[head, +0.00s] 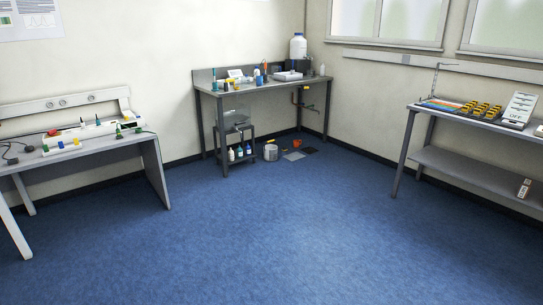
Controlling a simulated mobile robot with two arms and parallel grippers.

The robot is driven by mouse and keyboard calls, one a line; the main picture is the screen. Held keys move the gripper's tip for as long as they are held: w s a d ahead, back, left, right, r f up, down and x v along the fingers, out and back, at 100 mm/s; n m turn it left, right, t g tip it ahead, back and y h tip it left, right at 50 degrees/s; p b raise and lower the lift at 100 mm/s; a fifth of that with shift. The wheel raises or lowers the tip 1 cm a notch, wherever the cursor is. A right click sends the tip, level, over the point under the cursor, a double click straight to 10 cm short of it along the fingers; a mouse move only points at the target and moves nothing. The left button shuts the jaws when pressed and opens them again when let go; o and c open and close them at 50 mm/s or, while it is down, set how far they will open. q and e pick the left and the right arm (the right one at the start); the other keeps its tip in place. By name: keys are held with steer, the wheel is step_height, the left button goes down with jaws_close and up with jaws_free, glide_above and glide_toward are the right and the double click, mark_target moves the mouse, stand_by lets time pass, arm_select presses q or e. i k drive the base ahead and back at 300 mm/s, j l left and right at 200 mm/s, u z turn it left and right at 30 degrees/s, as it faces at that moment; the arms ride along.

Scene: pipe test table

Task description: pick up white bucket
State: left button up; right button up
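A small pale grey-white bucket (271,153) stands upright on the blue floor under the front edge of the corner table, just right of a low cart. It is far off and small in the head view, so its handle cannot be made out clearly. Neither of my grippers is in view.
The corner table (260,86) has several items on it. A low cart (235,145) with bottles stands left of the bucket; an orange object (296,143) and flat plates (293,156) lie right. Side tables stand left (90,147) and right (470,165). The middle floor is clear.

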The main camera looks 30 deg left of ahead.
mark_target(270, 151)
steer(key=i+j+u, duration=0.3)
steer(key=i, duration=0.15)
steer(key=i+j+u, duration=0.1)
steer(key=i+u, duration=0.2)
steer(key=i, duration=0.15)
steer(key=i+u, duration=0.3)
steer(key=i, duration=2.35)
steer(key=i+j, duration=0.1)
steer(key=i, duration=2.7)
